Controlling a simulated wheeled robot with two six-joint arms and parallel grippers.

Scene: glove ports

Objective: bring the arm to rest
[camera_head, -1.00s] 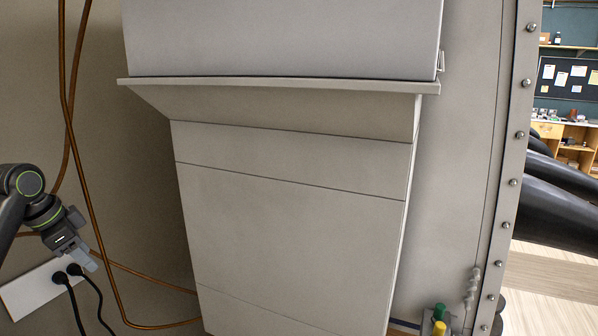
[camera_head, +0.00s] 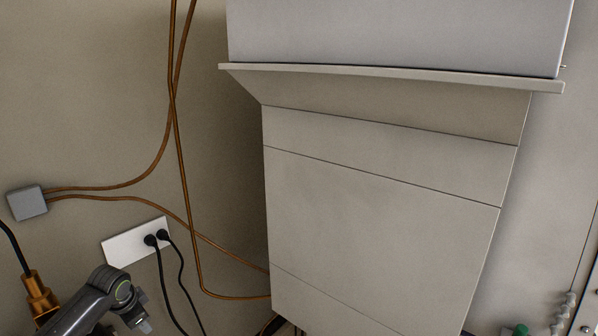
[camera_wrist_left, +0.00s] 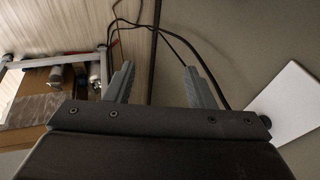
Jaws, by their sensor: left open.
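My left arm comes in at the bottom left of the head view, below the white power strip. Its wrist shows at the lower edge, and the gripper is largely cut off there. In the left wrist view my left gripper (camera_wrist_left: 162,82) has its two grey fingers spread apart with nothing between them. Black cables pass behind the fingers. My right gripper is in neither view.
The white power strip (camera_head: 122,245) on the wall holds two black plugs (camera_head: 156,237). Copper-coloured lines run from a grey box (camera_head: 27,203). A large beige cabinet (camera_head: 380,220) fills the middle. An orange fitting (camera_head: 39,294) is at lower left. A shelf with items (camera_wrist_left: 62,75) shows in the wrist view.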

